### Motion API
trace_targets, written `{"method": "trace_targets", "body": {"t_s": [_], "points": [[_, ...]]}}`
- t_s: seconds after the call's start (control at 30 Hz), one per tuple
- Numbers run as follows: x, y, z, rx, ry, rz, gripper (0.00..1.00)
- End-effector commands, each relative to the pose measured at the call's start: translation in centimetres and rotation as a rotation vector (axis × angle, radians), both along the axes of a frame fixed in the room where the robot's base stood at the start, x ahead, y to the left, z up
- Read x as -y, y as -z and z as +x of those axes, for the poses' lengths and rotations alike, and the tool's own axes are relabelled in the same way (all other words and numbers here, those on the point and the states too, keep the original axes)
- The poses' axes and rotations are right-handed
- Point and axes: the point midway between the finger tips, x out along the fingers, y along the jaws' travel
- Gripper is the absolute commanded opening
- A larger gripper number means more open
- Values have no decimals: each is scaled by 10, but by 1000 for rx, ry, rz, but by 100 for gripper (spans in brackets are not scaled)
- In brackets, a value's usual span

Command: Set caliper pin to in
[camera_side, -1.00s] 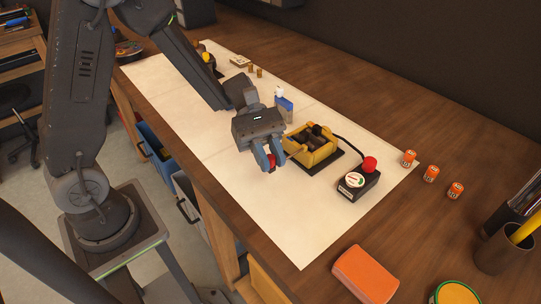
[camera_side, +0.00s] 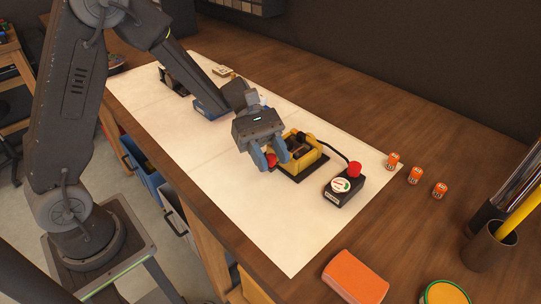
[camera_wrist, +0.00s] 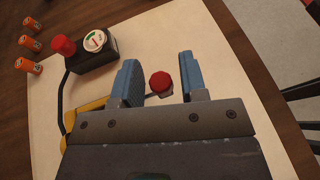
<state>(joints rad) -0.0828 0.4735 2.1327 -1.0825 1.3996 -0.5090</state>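A yellow fixture (camera_side: 311,162) with dark parts inside sits on a black base on the pale mat. A red knob on a short grey stem, which looks like the caliper pin (camera_wrist: 160,82), shows in the wrist view. It also shows at the fixture's left side in the side view (camera_side: 270,160). My gripper (camera_wrist: 159,68) is open, with one blue finger on each side of the knob and visible gaps to both. The fixture is mostly hidden behind my gripper in the wrist view (camera_wrist: 92,104). How far the pin is in cannot be told.
A black control box (camera_side: 336,194) with a red button (camera_side: 355,168) and a cable stands right of the fixture. Several orange cylinders lie further right, including one (camera_side: 414,175). An orange block (camera_side: 355,276) is at the front. The mat's front part is clear.

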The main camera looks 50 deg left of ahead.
Motion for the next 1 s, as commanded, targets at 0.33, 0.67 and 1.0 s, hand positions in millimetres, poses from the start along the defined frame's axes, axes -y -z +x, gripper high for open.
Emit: {"method": "trace_targets", "body": {"t_s": [0.33,0.67,1.0], "points": [[-1,0,0,0,0,0,48],[-46,-19,13,3,-4,0,48],[-107,-45,29,3,-2,1,48]]}}
